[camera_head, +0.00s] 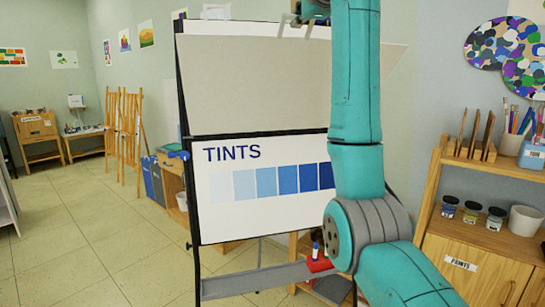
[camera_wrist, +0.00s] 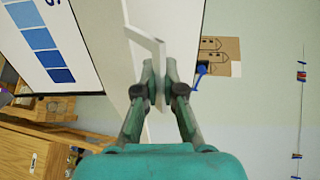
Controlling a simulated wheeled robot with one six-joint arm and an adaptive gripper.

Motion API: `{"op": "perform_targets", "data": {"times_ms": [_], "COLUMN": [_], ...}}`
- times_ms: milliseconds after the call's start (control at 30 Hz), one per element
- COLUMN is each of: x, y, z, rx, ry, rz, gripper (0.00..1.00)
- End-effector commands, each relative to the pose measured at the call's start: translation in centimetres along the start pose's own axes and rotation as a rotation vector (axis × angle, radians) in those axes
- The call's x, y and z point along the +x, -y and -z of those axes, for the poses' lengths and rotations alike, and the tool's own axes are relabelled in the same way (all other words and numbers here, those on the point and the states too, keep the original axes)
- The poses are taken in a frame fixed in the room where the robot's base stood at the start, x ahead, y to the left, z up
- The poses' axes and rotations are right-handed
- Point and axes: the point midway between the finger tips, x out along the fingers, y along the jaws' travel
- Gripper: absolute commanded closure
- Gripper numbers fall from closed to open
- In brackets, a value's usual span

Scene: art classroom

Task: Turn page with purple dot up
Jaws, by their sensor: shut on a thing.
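The flip chart stands in the middle of the head view. Its lower sheet (camera_head: 258,215) reads "TINTS" above a row of blue swatches, also partly seen in the wrist view (camera_wrist: 75,22). A raised page (camera_head: 255,85) spreads above it, its plain blank face showing and its right corner jutting past the board. A pale handle (camera_wrist: 147,38) is at the page's edge. My gripper (camera_wrist: 160,92) is shut on this handle, at the top of the head view, partly cut off by the frame. I see no purple dot. My arm hides the board's right part.
A wooden cabinet (camera_head: 475,262) with paint jars and a white cup stands at right. A red marker holder (camera_head: 318,264) sits on the tray (camera_head: 258,280) below the chart. Easels (camera_head: 122,125) stand back left.

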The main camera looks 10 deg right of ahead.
Motion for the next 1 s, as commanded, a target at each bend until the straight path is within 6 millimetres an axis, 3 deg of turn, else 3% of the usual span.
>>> {"op": "perform_targets", "data": {"times_ms": [500, 1000], "x": [2.1, 2.5], "y": [3.1, 3.7], "z": [0.0, 0.0], "rx": [0.0, -0.001], "ry": [-0.001, -0.001], "rz": [0.001, 0.002], "gripper": [1.0, 1.0]}}
